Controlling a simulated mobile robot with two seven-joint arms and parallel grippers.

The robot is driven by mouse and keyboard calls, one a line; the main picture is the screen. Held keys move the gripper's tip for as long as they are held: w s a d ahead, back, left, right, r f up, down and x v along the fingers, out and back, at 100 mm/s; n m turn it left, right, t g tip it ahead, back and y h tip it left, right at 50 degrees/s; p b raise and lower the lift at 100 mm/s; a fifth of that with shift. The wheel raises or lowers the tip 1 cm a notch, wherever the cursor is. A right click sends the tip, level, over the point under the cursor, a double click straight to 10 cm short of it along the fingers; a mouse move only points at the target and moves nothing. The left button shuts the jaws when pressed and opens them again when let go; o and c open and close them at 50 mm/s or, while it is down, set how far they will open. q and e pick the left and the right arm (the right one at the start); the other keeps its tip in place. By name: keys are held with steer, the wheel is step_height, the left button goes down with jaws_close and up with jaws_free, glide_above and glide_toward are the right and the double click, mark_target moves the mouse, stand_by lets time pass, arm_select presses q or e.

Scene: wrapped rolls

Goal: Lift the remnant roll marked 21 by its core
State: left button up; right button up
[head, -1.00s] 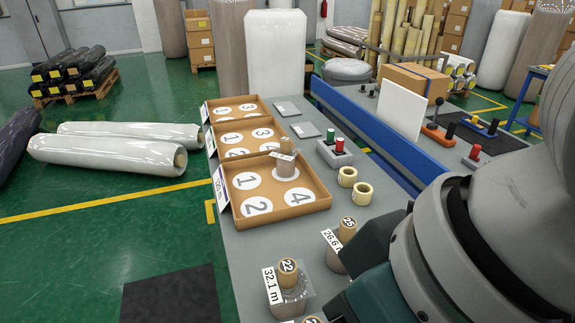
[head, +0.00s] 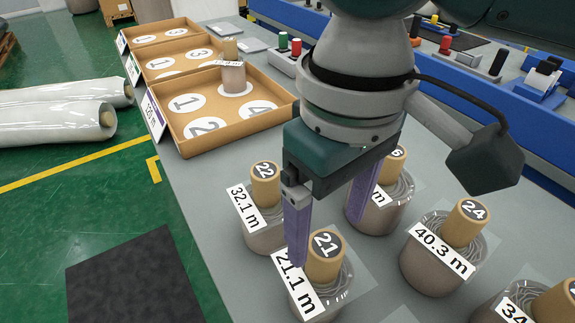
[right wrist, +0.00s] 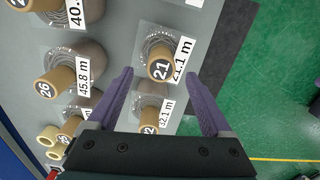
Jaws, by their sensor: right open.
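The remnant roll marked 21 stands upright on the grey bench, its tan core (head: 325,262) sticking up and a 21.1 m label (head: 297,284) on its side. My right gripper (head: 326,243) is open and empty, its purple fingers pointing down above the rolls. One finger hides part of the 21.1 m label. In the right wrist view the core marked 21 (right wrist: 161,70) shows between the two fingertips (right wrist: 160,73). I cannot tell how far the tips are above it. My left gripper is not in view.
Close by stand roll 22 (head: 265,190), roll 26 (head: 385,215), partly hidden by my gripper, and roll 24 (head: 465,225). Another roll is cut off at lower right. A cardboard tray (head: 188,148) with numbered circles holds one roll. A blue rail (head: 535,160) runs behind.

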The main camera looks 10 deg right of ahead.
mark_target(326, 244)
step_height(326, 244, down, 5)
steer(key=shift+f+b, duration=0.15)
steer(key=shift+b, duration=0.2)
steer(key=shift+c, duration=0.3)
jaws_close()
stand_by(0.9)
